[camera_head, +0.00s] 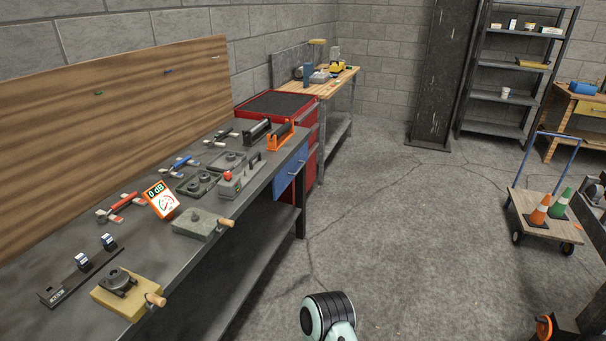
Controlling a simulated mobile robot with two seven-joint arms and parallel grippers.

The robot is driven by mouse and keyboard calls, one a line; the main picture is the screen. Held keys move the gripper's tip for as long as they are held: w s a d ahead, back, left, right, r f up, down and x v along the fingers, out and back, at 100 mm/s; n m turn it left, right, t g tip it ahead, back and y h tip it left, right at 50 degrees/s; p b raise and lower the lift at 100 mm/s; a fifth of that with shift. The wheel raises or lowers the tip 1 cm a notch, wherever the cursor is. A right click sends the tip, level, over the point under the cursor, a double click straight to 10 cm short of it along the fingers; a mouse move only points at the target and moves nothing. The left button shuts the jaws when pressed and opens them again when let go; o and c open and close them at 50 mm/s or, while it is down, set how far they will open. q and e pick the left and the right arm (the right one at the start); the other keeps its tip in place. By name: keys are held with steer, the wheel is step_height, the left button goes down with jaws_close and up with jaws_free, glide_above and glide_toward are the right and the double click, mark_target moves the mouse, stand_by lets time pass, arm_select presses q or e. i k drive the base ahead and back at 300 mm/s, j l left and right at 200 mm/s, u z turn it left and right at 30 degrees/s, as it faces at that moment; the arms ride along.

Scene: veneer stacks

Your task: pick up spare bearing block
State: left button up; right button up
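Several block-like items lie on the long grey workbench (165,255) at the left; no readable label shows which is the spare bearing block. A yellow block (104,297) with a dark round fitting on top and a wooden handle is at the near end. Left of it, a black rail (66,286) carries two small dark blocks, one (82,262) nearer and one (108,242) farther. A grey-green block (193,223) with a wooden handle lies farther along. Two dark plates with round fittings (197,183) (227,160) lie beyond. Neither gripper is in view.
An orange-white meter (161,200), a grey box with a red button (240,178) and red and blue tools share the bench. A red cabinet (308,120) stands past it. A cart (540,226) with cones is at right. The middle floor is open. A rounded part of mine shows bottom centre.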

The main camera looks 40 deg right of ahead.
mark_target(229, 189)
steer(key=z, duration=1)
steer(key=u, duration=0.45)
steer(key=i+l+u, duration=0.1)
steer(key=u, duration=0.35)
steer(key=l+u, duration=0.2)
steer(key=u, duration=0.2)
steer(key=l+u, duration=0.15)
steer(key=u, duration=0.3)
steer(key=l+u, duration=0.75)
steer(key=l, duration=0.25)
steer(key=k+l+u, duration=0.1)
steer(key=l, duration=0.25)
steer(key=l+u, duration=0.15)
steer(key=l, duration=0.2)
steer(key=k+l+u, duration=0.1)
steer(key=k+l, duration=0.15)
steer(key=l, duration=0.25)
steer(key=k+l, duration=0.15)
steer(key=l, duration=0.3)
steer(key=k+l+u, duration=0.1)
steer(key=l, duration=0.3)
